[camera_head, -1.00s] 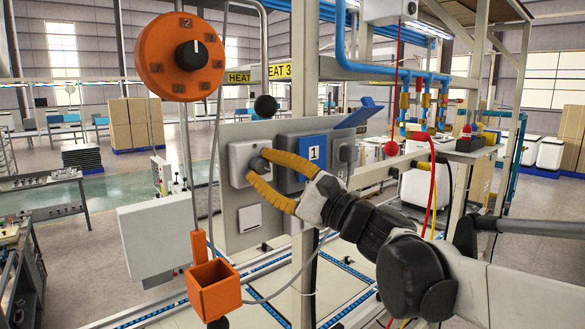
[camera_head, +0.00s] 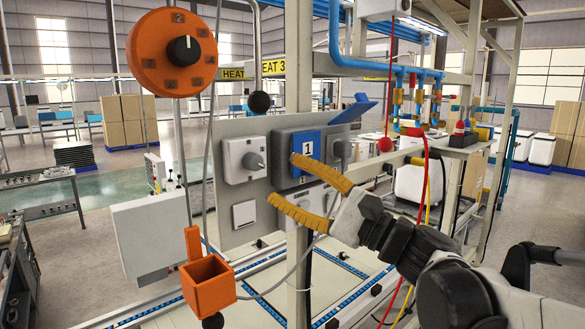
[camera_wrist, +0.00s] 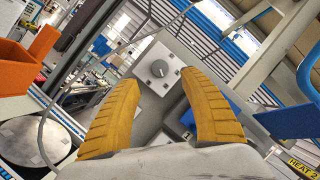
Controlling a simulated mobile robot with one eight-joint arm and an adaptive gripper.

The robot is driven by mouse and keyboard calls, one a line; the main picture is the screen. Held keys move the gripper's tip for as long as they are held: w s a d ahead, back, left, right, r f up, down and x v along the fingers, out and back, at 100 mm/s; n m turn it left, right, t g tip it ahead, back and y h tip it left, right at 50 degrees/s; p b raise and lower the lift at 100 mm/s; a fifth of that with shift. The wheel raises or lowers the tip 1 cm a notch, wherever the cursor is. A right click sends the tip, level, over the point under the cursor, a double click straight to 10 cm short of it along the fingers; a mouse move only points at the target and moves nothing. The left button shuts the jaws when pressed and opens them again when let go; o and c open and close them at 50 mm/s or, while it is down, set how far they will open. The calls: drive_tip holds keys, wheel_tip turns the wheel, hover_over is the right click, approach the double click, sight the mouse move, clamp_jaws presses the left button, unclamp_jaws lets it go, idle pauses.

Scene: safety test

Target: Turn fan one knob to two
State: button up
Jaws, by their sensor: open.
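A small grey knob (camera_head: 254,161) sits on a white square box (camera_head: 233,163) on a grey wall panel (camera_head: 226,137). No fan label is readable on it. My gripper (camera_head: 284,178), with yellow ribbed fingers, is open and empty. In the head view it stands right of and nearer than the knob, pointing left toward the panel, apart from the knob. In the wrist view the knob (camera_wrist: 158,68) shows between and beyond the spread fingertips (camera_wrist: 157,82). The knob's exact setting is too small to read.
A blue cover marked 1 (camera_head: 307,155) is right of the knob, with an opened blue lid (camera_head: 353,109) above. An orange dial with a black knob (camera_head: 184,51) hangs upper left. An orange box (camera_head: 207,284) is lower left. A white switch (camera_head: 244,213) is below the knob.

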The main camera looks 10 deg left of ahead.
drive_tip(key=v, duration=0.4)
drive_tip(key=shift+d, duration=0.1)
drive_tip(key=s+d+f+n+g+h+b, duration=0.1)
drive_tip(key=s+d+f+n+h+b, duration=0.2)
drive_tip(key=f, duration=0.8)
drive_tip(key=s+d+f+n+h+b, duration=0.1)
drive_tip(key=s+f+h+b, duration=0.4)
drive_tip(key=f, duration=0.6)
drive_tip(key=s+d+f+n+g+h+b, duration=0.15)
drive_tip(key=f+b, duration=0.35)
drive_tip(key=f, duration=0.5)
drive_tip(key=s+d+f+n+h+b, duration=0.3)
drive_tip(key=d+f+h+b, duration=0.2)
drive_tip(key=d+f, duration=0.4)
drive_tip(key=s+d+f+n+h+b, duration=0.3)
drive_tip(key=d+f+h+b, duration=0.2)
drive_tip(key=d+f, duration=0.4)
wheel_tip(320, 180, down, 3)
drive_tip(key=shift+d+r+t, duration=0.15)
drive_tip(key=shift+d+t, duration=0.1)
drive_tip(key=shift+t, duration=0.1)
drive_tip(key=shift+n, duration=0.25)
